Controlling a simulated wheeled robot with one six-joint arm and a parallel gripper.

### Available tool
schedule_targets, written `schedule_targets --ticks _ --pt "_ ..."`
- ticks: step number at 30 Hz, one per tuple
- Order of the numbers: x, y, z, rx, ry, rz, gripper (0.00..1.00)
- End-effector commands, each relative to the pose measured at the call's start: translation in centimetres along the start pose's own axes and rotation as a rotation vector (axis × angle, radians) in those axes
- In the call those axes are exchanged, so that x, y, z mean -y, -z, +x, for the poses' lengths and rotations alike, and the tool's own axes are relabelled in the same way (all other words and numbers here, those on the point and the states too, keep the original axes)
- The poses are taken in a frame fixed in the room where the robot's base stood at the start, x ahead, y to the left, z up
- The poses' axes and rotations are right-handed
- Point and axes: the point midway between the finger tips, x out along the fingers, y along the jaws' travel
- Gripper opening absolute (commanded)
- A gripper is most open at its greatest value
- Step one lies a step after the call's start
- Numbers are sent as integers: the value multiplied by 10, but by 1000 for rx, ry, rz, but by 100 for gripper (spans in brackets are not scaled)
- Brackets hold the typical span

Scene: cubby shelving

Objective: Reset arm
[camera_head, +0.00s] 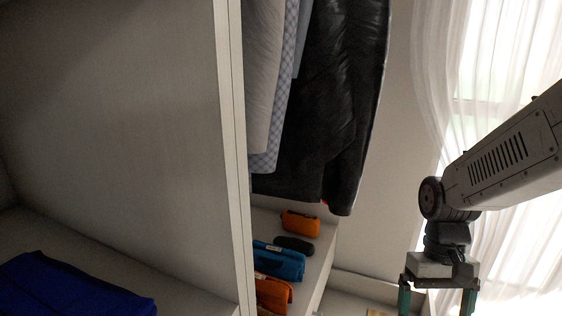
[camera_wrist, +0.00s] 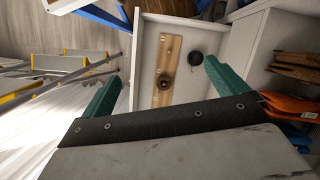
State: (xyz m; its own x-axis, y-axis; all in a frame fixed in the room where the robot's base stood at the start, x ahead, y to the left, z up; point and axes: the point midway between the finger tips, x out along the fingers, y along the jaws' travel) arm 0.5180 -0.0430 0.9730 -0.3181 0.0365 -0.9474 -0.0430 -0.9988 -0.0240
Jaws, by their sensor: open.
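My gripper (camera_head: 437,302) hangs at the lower right of the head view, at the end of my arm. Its two green fingers are apart with nothing between them. In the wrist view my gripper (camera_wrist: 160,90) is also open. Below and beyond the fingers is a white drawer or compartment (camera_wrist: 205,50). In it lie a wooden board (camera_wrist: 170,55) with a dark round knob and a black round object (camera_wrist: 195,58). The fingers appear apart from these things.
A white vertical panel (camera_head: 235,150) divides the shelving. Hanging clothes (camera_head: 340,100), orange (camera_head: 300,223) and blue (camera_head: 278,262) pouches and a blue folded cloth (camera_head: 65,285) occupy it. A curtained window (camera_head: 500,60) is at right. A stepladder (camera_wrist: 60,65) stands at left in the wrist view.

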Motion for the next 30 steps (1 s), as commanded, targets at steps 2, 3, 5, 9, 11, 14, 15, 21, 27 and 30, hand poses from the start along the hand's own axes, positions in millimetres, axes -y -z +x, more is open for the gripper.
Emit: schedule_targets --ticks 2,3,5,9,11,14,15,21,27,30 --pt "2 -23 -18 -40 -7 1 98" --pt "3 -34 -25 -57 -11 2 98" --pt "4 -51 -34 -86 -15 1 98" --pt "6 -86 -52 -170 -25 -3 98" --pt "7 -99 -58 -215 -28 -10 98" --pt "8 -114 -68 -297 -32 -20 98" --pt "8 -119 -72 -327 -32 -23 98" --pt "10 -132 -86 -427 -32 -34 98" --pt "11 -134 -88 -440 -32 -39 98" --pt "11 -133 -88 -440 -32 -39 98"
